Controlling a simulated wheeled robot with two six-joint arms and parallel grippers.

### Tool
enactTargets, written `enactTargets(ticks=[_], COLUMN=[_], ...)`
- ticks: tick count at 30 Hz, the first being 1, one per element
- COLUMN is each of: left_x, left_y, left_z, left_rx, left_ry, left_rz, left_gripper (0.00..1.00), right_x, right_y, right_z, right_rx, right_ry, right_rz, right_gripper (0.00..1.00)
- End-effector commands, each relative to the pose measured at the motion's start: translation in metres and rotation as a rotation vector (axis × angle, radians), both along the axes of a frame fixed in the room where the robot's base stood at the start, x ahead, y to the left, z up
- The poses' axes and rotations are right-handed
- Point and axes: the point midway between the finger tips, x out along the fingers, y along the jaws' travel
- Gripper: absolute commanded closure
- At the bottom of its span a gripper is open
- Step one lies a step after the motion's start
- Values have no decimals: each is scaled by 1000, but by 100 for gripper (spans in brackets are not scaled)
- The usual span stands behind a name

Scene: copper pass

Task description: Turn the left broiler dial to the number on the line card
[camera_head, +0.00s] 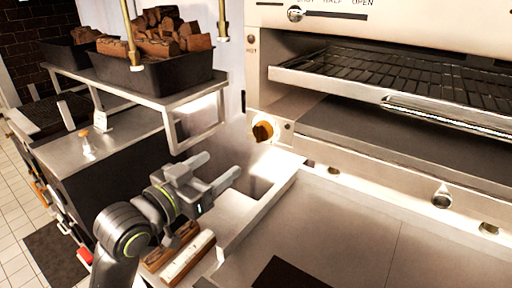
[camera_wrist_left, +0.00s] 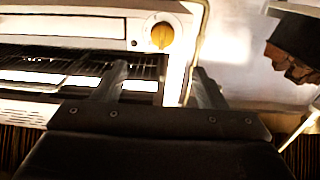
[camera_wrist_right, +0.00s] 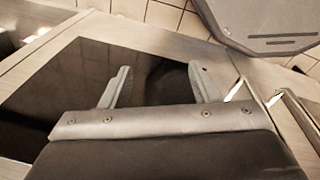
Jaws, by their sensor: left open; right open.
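The broiler dial (camera_head: 262,131) is a round orange-yellow knob on the broiler's front post at its lower left. It also shows as a yellow knob in the left wrist view (camera_wrist_left: 162,36), beyond the fingertips; its numbers are unreadable. My left gripper (camera_head: 220,165) is open and empty, below and left of the dial, apart from it. The same gripper shows in the left wrist view (camera_wrist_left: 158,84). My right gripper (camera_wrist_right: 162,85) is open and empty above a dark panel in the right wrist view. I cannot make out a line card with a readable number.
The broiler has a wire rack (camera_head: 400,75) and a long bright handle. A shelf (camera_head: 165,98) with dark bins of wood (camera_head: 150,75) stands left of the dial. A vent slider (camera_head: 296,14) is on the hood above. Steel counter (camera_head: 340,230) lies in front, with small knobs along its back.

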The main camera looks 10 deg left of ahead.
Motion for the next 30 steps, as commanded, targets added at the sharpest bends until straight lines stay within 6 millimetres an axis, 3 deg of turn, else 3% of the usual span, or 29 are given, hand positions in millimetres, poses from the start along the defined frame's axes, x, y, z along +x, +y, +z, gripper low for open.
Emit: enactTargets(ticks=[1,9,15,30], left_x=[1,4,32,114], left_y=[-1,-1,-12,-46], left_z=[-4,-3,-2,3], left_rx=[1,-5,-9,-8], left_ry=[-6,-10,-7,-1], left_rz=[1,20,19,20], left_gripper=[34,34,34,34], right_x=[0,0,-1,-1], right_y=[0,0,0,1], right_z=[-12,-42,-59,-36], right_rx=[0,0,0,1], right_ry=[0,1,2,2], right_rz=[0,0,0,-1], right_gripper=[44,44,44,44])
